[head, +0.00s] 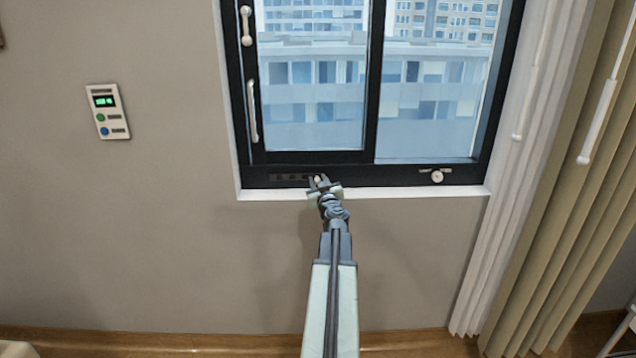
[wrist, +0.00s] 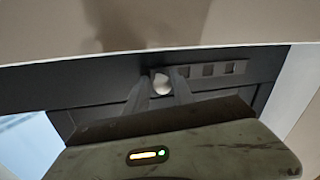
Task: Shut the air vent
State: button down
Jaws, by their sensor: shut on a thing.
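The air vent (head: 287,178) is a slotted strip low in the dark window frame, left of centre in the head view. In the wrist view its plate (wrist: 227,69) shows several square dark slots in a row. A small pale knob (wrist: 161,86) sits at one end of the strip, and it also shows in the head view (head: 317,179). My gripper (head: 318,182) is at the vent's right end, its fingers (wrist: 161,90) on either side of the knob and shut on it. The fingers hide part of the plate.
A round knob (head: 437,176) sits on the lower frame to the right. The sliding window has a white handle (head: 253,111) and a latch (head: 246,25). A wall panel (head: 107,111) hangs at left; curtains (head: 560,180) hang at right. The wall below the sill is clear.

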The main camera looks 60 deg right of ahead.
jog(key=shift+w+a, duration=0.35)
jog(key=shift+w, duration=0.15)
jog(key=c, duration=1.2)
grip_release()
jog(key=shift+w+a, duration=0.1)
jog(key=shift+w, duration=0.05)
jog(key=shift+s+d, duration=0.25)
jog(key=shift+s, duration=0.1)
jog(key=v, duration=0.8)
jog(key=shift+d, duration=0.15)
